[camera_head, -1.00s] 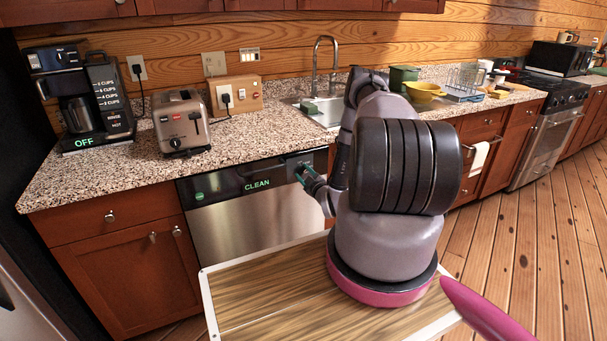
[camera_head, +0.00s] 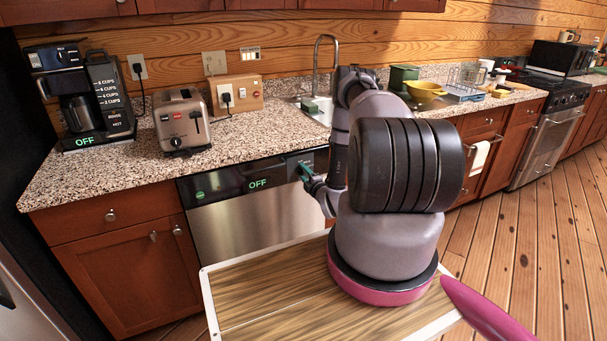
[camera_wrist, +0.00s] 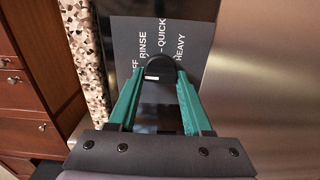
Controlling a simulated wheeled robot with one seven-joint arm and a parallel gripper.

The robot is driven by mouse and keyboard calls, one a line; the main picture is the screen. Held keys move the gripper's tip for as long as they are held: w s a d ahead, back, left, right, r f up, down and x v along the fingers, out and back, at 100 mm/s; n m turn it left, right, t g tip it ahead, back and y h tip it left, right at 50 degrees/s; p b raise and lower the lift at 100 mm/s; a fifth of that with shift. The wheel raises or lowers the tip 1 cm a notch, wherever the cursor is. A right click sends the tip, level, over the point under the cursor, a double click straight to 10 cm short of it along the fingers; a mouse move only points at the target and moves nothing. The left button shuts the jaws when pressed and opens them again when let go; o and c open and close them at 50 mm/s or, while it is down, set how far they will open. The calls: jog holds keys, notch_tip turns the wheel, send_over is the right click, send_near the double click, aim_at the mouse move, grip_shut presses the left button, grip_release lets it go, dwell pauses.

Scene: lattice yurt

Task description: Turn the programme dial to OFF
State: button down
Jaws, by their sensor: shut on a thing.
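The programme dial (camera_wrist: 160,64) is a dark round knob on the dishwasher's black control panel, between my two green fingers in the wrist view. My gripper (camera_wrist: 158,78) is shut on it. Printed labels RINSE, QUICK and HEAVY show around the dial, and a partly hidden label ending in "FF" is at the left. The dishwasher (camera_head: 240,225) has a steel door, and its display (camera_head: 258,183) reads OFF in green. In the head view my gripper (camera_head: 303,172) is at the right end of the panel, and the dial is hidden there.
The granite counter (camera_head: 250,137) overhangs just above the panel. On it stand a toaster (camera_head: 181,122), a coffee maker (camera_head: 75,100) that also reads OFF, and a sink with a tap (camera_head: 325,65). Wooden floor (camera_head: 530,240) is open at the right.

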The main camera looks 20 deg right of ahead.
jog(key=shift+n, duration=0.3)
jog(key=shift+c, duration=1.8)
grip_release()
jog(key=s, duration=1)
jog(key=shift+s+d, duration=0.2)
jog(key=shift+s, duration=0.2)
jog(key=shift+w, duration=0.1)
